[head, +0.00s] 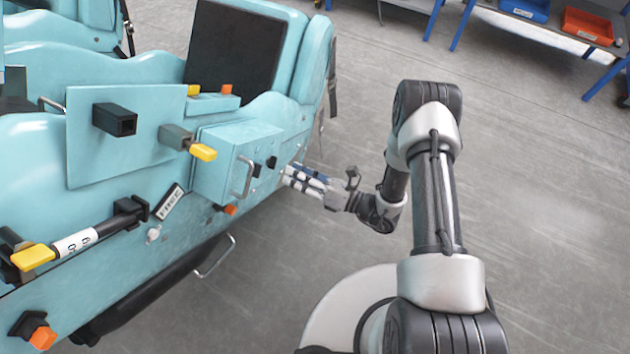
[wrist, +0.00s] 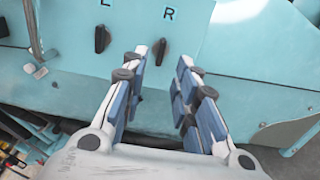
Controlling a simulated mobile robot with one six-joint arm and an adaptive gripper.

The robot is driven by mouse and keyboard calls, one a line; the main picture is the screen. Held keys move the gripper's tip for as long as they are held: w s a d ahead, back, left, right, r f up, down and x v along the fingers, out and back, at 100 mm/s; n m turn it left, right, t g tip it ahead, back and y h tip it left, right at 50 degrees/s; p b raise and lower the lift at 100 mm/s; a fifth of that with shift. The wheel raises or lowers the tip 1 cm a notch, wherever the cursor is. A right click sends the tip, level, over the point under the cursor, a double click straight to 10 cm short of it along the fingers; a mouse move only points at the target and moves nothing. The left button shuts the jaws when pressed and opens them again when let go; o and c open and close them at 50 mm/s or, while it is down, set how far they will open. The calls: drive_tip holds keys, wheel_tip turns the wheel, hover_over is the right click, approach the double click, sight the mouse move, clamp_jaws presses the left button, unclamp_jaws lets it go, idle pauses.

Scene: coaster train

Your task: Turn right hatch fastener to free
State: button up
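The right hatch fastener is a small black knob (wrist: 160,52) under the letter R in the wrist view, its long side close to upright. It also shows in the head view (head: 272,162), on the light blue hatch box (head: 222,150). The left fastener (wrist: 102,39) is a like black knob under the letter L, also close to upright. My gripper (wrist: 163,70) is open and empty, its fingertips either side of and a little below the right knob in the picture. In the head view my gripper (head: 288,175) is just right of the box, apparently not touching the knob.
A metal handle (head: 245,178) stands out from the box left of the knobs. Yellow-tipped levers (head: 202,152) and a black bar (head: 130,212) project from the train's side. Open grey floor (head: 330,240) lies right of the train. Blue and orange bins (head: 587,27) stand far back.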

drive_tip(key=v, duration=0.6)
drive_tip(key=shift+s+d, duration=0.2)
drive_tip(key=shift+d, duration=0.15)
drive_tip(key=shift+r, duration=0.1)
